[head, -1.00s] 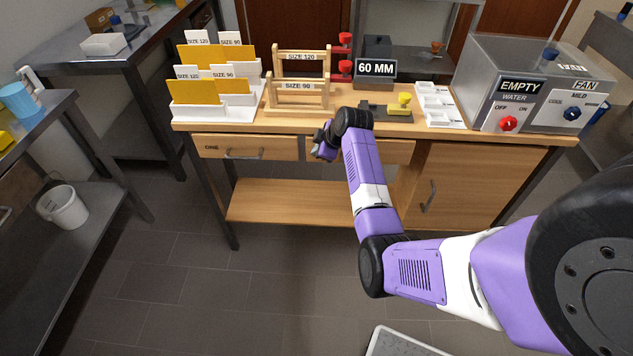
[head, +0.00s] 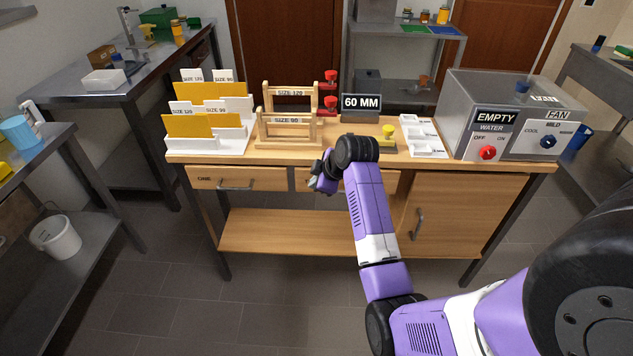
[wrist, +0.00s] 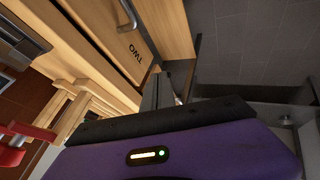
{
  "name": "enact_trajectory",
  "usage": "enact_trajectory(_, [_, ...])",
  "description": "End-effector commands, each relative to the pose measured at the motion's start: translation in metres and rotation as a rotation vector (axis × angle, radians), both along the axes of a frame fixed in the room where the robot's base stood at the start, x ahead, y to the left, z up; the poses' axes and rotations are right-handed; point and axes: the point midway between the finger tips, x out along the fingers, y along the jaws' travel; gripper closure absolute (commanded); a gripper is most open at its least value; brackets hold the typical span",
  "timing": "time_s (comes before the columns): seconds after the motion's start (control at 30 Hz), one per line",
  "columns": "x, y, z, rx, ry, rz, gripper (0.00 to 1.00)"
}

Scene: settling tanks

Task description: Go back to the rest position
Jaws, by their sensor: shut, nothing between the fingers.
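My gripper (head: 322,179) is shut and empty. In the head view it hangs just in front of the wooden workbench (head: 270,232), near the drawer fronts below the bench top. My purple and white arm reaches out to it from the lower right and hides part of the second drawer. That drawer front is close by; I cannot tell the exact gap.
A steel table (head: 95,90) stands at the left with a white bucket (head: 60,238) nearby. The floor in front is clear.

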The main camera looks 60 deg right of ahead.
Motion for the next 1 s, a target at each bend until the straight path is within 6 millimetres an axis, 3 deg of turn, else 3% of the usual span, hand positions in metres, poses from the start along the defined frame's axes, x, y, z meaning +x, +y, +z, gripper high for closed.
enact_trajectory(0.47, [-0.002, -0.001, 0.008, 0.009, -0.023, -0.039, 1.0])
enact_trajectory(0.57, [0.005, -0.016, 0.023, -0.012, -0.106, -0.128, 1.0])
enact_trajectory(0.73, [0.014, -0.041, 0.067, -0.093, -0.318, -0.291, 1.0])
enact_trajectory(0.87, [0.012, -0.027, 0.078, -0.127, -0.464, -0.364, 1.0])
enact_trajectory(1.0, [0.008, 0.009, 0.082, -0.135, -0.609, -0.394, 1.0])
